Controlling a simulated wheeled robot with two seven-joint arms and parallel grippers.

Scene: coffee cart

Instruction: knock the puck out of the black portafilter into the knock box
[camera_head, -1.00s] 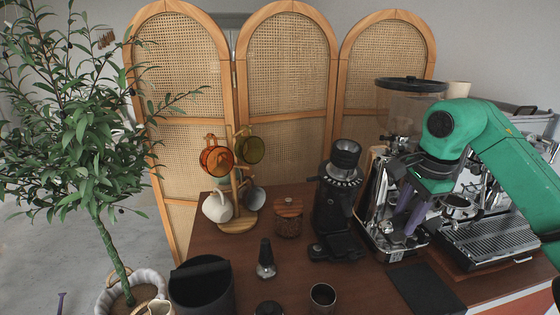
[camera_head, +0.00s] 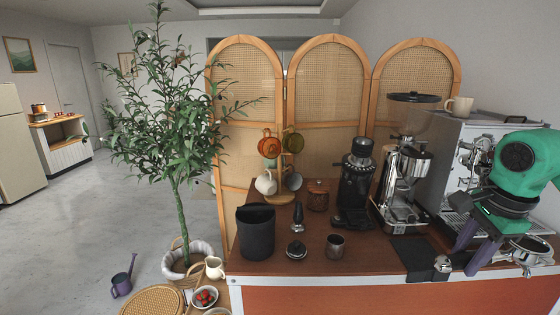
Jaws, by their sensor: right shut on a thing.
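The knock box (camera_head: 256,240) is a black open-topped bin at the left end of the counter; its inside is hidden. My right gripper (camera_head: 470,255), with purple fingers on a green arm, is at the right, in front of the espresso machine and far from the knock box. It is shut on the black portafilter (camera_head: 527,250), whose metal basket shows just right of the fingers, roughly level. The fingers hide much of the handle. I cannot make out the puck in the basket. My left gripper is not in view.
The espresso machine (camera_head: 443,165) fills the right. A grinder (camera_head: 355,190), a tamper (camera_head: 298,220), a metal cup (camera_head: 335,246) and a small dark round item (camera_head: 296,250) stand between it and the knock box. A mug tree (camera_head: 284,165) is behind; a plant (camera_head: 180,215) is left.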

